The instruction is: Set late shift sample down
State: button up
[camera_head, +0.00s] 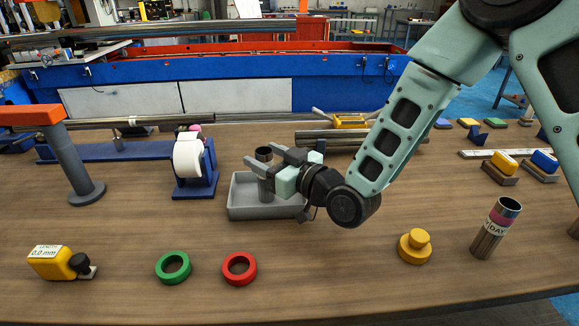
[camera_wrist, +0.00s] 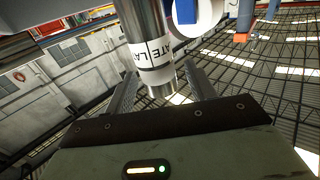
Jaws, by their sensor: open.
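The late shift sample is a steel tube (camera_head: 266,187) with a white label. It stands upright at the grey tray (camera_head: 240,206), and its dark open top shows above my gripper. In the wrist view the tube (camera_wrist: 146,30) has a label reading "ATE LA" and lies between the two fingers. My gripper (camera_head: 266,167) reaches in from the right with its fingers apart, one on each side of the tube. I cannot tell whether either finger touches it. The tube's foot is hidden behind the tray's front wall.
A second steel tube (camera_head: 495,228) marked "DAY" stands at right beside a yellow knob (camera_head: 414,246). A green ring (camera_head: 173,267), red ring (camera_head: 239,268) and yellow length gauge (camera_head: 60,263) lie in front. A label roll (camera_head: 193,160) stands left of the tray.

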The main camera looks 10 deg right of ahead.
jog(key=p+v, duration=0.7)
jog(key=v, duration=0.4)
jog(key=shift+d, duration=0.2)
jog(key=shift+s+a, duration=0.1)
jog(key=s+d+r+g+h, duration=0.2)
jog(key=s+g+h, duration=0.2)
jog(key=s, duration=0.3)
jog(key=s+d+r+g+h, duration=0.2)
jog(key=s+g+h, duration=0.1)
jog(key=s, duration=0.5)
jog(key=s+d+r+m+g+h, duration=0.1)
jog(key=s+r+g+h, duration=0.1)
jog(key=s+g+h, duration=0.2)
jog(key=s+g, duration=0.2)
jog(key=s, duration=0.1)
jog(key=shift+s+d+r+h, duration=0.2)
jog(key=shift+d+r+h, duration=0.1)
jog(key=shift+d+r, duration=0.1)
